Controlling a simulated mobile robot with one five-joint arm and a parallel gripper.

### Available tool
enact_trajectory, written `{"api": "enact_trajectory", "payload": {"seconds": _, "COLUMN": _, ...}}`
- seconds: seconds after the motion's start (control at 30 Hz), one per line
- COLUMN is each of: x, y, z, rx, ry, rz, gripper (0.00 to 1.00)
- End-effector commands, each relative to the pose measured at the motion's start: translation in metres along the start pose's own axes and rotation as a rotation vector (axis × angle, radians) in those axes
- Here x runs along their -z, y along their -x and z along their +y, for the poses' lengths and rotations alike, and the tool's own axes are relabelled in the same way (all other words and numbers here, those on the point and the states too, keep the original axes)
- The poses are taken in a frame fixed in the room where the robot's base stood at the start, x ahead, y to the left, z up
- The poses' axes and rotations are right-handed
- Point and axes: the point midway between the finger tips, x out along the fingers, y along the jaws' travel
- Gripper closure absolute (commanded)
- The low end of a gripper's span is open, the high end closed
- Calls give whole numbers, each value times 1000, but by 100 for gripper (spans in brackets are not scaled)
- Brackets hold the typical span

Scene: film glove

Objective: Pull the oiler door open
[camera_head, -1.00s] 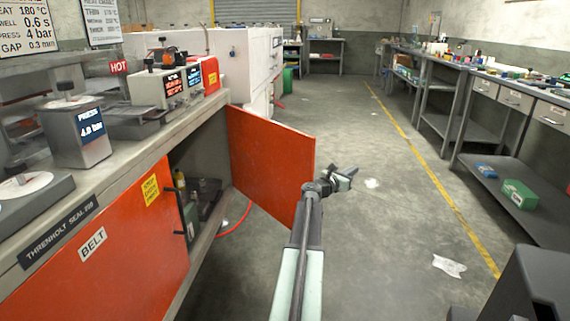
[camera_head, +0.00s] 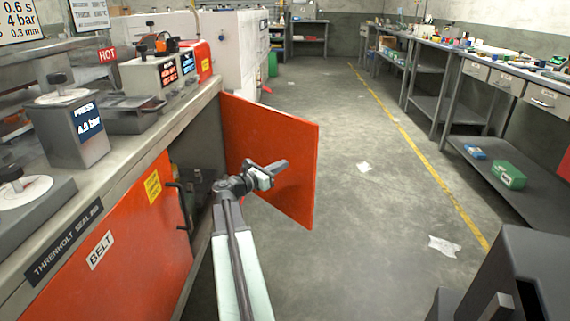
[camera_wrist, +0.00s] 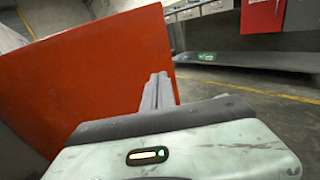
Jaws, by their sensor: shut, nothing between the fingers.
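An orange-red door (camera_head: 283,135), which I take for the oiler door though I see no label on it, stands swung wide out from the bench cabinet into the aisle. It also fills the left of the wrist view (camera_wrist: 95,75). My gripper (camera_head: 280,167) is shut and empty, in front of the door's face that is turned toward me. Its closed fingers (camera_wrist: 160,83) show against the door near its free edge in the wrist view. I cannot tell whether they touch it. The door's handle is not visible.
A shut orange-red door (camera_head: 130,235) marked BELT, with a dark handle (camera_head: 184,207), is at the left. The dark cabinet opening (camera_head: 193,165) lies behind my arm. The aisle floor (camera_head: 370,215) right of the open door is clear except for paper scraps (camera_head: 444,246).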

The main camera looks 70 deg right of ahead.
Motion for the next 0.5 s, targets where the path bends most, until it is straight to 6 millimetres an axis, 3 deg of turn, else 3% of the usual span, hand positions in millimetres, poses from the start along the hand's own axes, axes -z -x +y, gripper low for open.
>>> {"api": "enact_trajectory", "payload": {"seconds": 0.3, "x": 0, "y": -72, "z": 2, "rx": 2, "ry": 0, "rz": 0, "gripper": 100}}
{"api": "enact_trajectory", "payload": {"seconds": 0.5, "x": 0, "y": -104, "z": 1, "rx": 1, "ry": 0, "rz": 0, "gripper": 100}}
